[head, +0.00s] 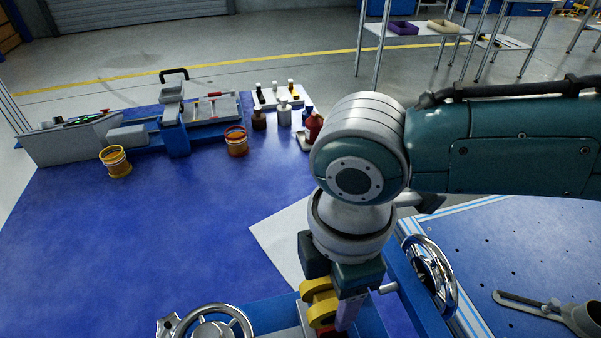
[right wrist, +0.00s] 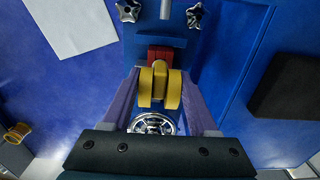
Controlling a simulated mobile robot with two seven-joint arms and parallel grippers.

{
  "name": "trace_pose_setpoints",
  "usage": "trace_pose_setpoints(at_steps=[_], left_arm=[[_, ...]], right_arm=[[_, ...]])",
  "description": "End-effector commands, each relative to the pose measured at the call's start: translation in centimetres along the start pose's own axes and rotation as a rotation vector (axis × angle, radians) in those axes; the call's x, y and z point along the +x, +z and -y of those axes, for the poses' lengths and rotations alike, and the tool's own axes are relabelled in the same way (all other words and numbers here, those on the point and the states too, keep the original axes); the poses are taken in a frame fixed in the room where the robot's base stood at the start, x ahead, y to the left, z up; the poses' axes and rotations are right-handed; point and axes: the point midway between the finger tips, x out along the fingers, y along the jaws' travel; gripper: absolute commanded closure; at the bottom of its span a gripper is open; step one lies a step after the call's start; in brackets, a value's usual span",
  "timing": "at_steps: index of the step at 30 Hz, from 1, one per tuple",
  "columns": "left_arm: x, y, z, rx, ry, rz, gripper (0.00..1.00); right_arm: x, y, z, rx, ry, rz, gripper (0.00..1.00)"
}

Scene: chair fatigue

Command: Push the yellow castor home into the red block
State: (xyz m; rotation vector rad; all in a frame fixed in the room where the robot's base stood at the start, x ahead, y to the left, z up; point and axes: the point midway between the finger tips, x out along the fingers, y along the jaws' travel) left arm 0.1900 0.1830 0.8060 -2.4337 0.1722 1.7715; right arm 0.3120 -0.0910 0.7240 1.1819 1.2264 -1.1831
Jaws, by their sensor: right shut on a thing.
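The yellow castor (right wrist: 160,88), with its twin wheels, sits between the two purple fingers of my right gripper (right wrist: 160,98) in the right wrist view. The gripper is shut on it. The red block (right wrist: 160,52) shows right at the castor's far end, on a blue fixture. The castor's stem is hidden, so I cannot tell how deep it sits in the block. In the head view the yellow castor (head: 319,301) shows beside my right gripper (head: 347,318) at the bottom; the block there is mostly hidden. My left gripper is not in view.
Chrome handwheels (head: 432,275) (head: 212,325) stand right and left of the fixture. A white sheet (head: 283,240) lies on the blue bench. Orange-banded cups (head: 115,162), bottles (head: 284,112) and a grey vice-like device (head: 172,112) stand at the back. The bench's left middle is clear.

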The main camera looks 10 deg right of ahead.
Motion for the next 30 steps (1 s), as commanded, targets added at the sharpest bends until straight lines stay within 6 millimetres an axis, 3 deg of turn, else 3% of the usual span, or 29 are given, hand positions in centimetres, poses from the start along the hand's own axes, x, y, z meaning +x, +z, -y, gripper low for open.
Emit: trace_pose_setpoints(at_steps=[17, 18, 26, 30], left_arm=[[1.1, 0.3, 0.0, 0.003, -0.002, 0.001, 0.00], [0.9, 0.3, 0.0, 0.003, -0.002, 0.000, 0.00], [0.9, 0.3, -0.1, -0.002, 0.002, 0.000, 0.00], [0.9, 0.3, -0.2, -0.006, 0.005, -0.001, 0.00]], right_arm=[[1.5, -0.1, 0.0, -0.001, 0.000, -0.001, 0.89], [1.4, -0.1, 0.0, -0.001, 0.000, -0.001, 0.36], [1.4, 0.0, 0.0, 0.000, 0.000, -0.001, 0.07], [1.4, 0.0, 0.0, 0.000, 0.000, -0.001, 0.05]])
